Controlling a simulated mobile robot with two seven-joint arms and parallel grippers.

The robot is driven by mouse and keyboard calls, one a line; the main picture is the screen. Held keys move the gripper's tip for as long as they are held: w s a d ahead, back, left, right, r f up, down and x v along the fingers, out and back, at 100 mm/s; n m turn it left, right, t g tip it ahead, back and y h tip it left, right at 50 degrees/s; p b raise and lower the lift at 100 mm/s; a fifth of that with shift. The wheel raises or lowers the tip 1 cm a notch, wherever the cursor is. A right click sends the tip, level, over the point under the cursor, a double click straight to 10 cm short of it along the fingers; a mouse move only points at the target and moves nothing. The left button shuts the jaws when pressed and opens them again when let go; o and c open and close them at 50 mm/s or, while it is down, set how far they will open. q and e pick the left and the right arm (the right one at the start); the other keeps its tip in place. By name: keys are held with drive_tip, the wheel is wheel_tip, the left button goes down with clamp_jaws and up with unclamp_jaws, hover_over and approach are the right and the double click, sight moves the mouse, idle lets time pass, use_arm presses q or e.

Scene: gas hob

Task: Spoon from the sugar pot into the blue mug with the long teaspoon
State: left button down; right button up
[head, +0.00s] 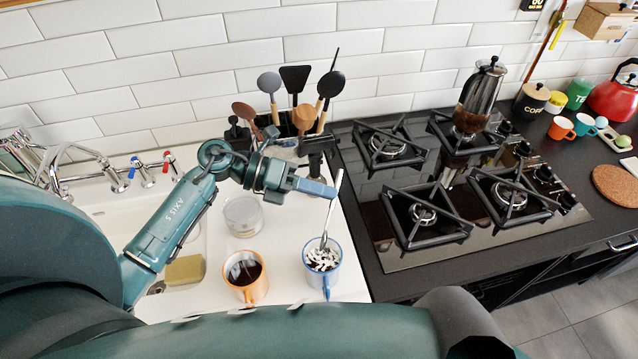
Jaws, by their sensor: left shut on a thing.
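The blue mug (334,281) stands on the white worktop left of the hob. Dark liquid and white bits show inside it. My left gripper (332,190) is above the mug, shut on the upper handle of the long teaspoon (328,225). The spoon stands steeply, tilted a little, with its lower end over or in the blue mug's mouth; its bowl cannot be made out among the white bits. A round clear pot (243,216), perhaps the sugar pot, stands behind and to the left; its contents are unclear. My right gripper is not in view.
An orange mug (249,290) with dark liquid stands close left of the blue mug. A utensil holder with several spoons and spatulas (295,78) stands behind my gripper. The gas hob (400,255) lies to the right, with a coffee maker (480,95) at its back. A sink is left.

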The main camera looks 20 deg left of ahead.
use_arm(q)
drive_tip(key=shift+s+d+r+n+t+y, duration=0.15)
drive_tip(key=shift+r+n+t+y, duration=0.2)
drive_tip(key=shift+y, duration=0.8)
drive_tip(key=shift+d+r+n+t+y, duration=0.15)
drive_tip(key=shift+r+n+y, duration=0.3)
drive_tip(key=shift+y, duration=0.75)
drive_tip(key=shift+s+d+r+n+t+y, duration=0.1)
drive_tip(key=shift+r+n+t+y, duration=0.3)
drive_tip(key=shift+y, duration=0.75)
drive_tip(key=shift+w, duration=0.1)
